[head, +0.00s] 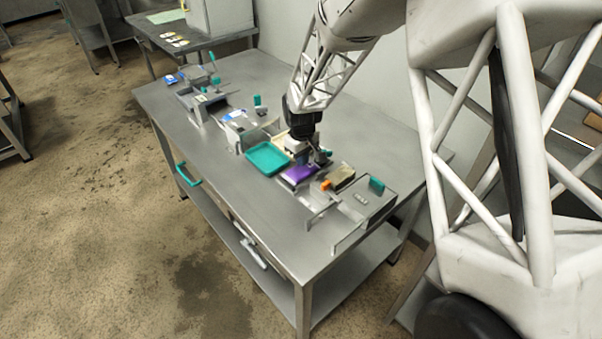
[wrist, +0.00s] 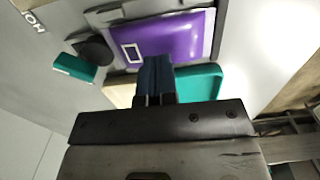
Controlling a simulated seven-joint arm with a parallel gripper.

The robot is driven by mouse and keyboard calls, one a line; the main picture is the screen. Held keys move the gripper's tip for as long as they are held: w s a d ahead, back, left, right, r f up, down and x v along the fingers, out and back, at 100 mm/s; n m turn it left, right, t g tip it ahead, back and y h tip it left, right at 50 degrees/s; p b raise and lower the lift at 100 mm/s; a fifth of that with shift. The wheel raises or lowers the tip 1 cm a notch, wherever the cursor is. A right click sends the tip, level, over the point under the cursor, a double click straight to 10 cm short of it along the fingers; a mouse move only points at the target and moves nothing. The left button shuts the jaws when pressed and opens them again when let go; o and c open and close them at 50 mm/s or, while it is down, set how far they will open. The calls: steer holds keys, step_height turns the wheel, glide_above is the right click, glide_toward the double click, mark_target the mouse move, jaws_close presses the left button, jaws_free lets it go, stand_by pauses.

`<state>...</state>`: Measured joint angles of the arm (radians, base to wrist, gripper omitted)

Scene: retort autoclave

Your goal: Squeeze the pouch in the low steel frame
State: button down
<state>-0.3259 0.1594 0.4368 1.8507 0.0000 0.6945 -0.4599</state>
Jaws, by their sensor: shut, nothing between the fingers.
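A teal tray (head: 266,158) lies left of the pouch; it also shows in the wrist view (wrist: 208,84). A dark round part and a teal block (wrist: 74,67) stand close by.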

steer(key=shift+s+f, duration=0.1)
steer(key=shift+f, duration=1.2)
stand_by(1.4)
step_height(320, 180, up, 8)
steer(key=shift+r, duration=0.2)
stand_by(1.1)
stand_by(0.5)
